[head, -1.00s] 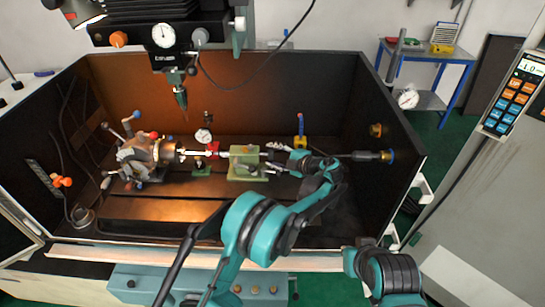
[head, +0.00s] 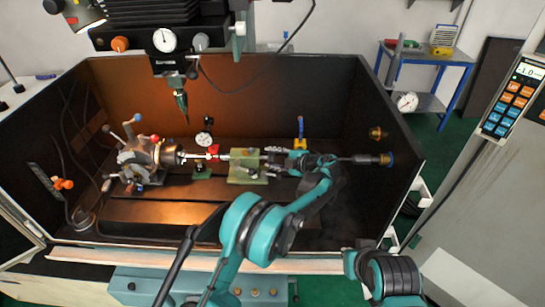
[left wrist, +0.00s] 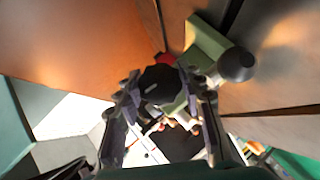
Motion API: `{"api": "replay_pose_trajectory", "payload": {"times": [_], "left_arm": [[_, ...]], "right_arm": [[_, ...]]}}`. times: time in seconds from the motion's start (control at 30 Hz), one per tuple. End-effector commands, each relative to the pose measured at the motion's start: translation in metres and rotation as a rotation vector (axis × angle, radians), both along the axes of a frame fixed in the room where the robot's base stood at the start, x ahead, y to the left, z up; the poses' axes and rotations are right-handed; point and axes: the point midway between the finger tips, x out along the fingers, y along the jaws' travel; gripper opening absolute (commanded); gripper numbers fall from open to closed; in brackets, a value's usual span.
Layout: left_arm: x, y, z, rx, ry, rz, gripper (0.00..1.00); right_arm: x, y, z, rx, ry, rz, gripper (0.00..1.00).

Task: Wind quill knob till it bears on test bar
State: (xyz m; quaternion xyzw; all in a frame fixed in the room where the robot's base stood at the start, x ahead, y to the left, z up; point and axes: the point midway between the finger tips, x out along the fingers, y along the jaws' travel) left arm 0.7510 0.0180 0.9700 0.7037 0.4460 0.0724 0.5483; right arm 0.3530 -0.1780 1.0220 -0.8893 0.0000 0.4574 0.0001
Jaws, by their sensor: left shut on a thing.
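The green tailstock (head: 243,168) stands on the machine bed, and the thin pale test bar (head: 211,156) lies level between it and the chuck (head: 147,157) on the left. The gap between quill tip and bar is too small to judge. My left gripper (head: 277,158) is at the tailstock's right end, its arm reaching in from below. In the left wrist view, its two fingers are shut around the dark round quill knob (left wrist: 160,84), with the green tailstock body (left wrist: 206,42) just behind. My right gripper is not in view.
A second black knob (left wrist: 236,64) sits close beside the fingers. A dial gauge (head: 203,138) stands behind the bar. The spindle probe (head: 181,104) hangs above, and a blue-handled item (head: 300,131) stands behind my wrist. The front bed (head: 150,209) is clear.

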Motion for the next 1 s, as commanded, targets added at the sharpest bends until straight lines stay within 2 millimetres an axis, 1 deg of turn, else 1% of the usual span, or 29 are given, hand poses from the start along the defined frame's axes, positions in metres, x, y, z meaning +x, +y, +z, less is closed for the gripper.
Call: {"api": "replay_pose_trajectory", "payload": {"times": [0.03, 0.3, 0.6, 0.8, 1.0], "left_arm": [[0.000, 0.000, 0.002, -0.001, 0.030, 0.002, 0.09], [0.000, 0.000, 0.002, -0.002, 0.233, 0.003, 0.09], [0.000, 0.000, 0.002, -0.001, 0.419, 0.002, 0.09], [0.000, 0.000, 0.001, 0.000, 0.487, 0.001, 0.09], [0.000, 0.000, 0.000, -0.001, 0.511, 0.001, 0.09]], "right_arm": [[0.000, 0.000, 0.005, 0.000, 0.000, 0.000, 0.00], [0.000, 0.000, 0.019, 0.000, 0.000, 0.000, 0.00], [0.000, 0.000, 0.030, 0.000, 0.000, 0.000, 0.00], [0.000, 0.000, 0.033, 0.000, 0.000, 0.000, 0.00], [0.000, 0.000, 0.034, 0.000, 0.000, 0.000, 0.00]]}}
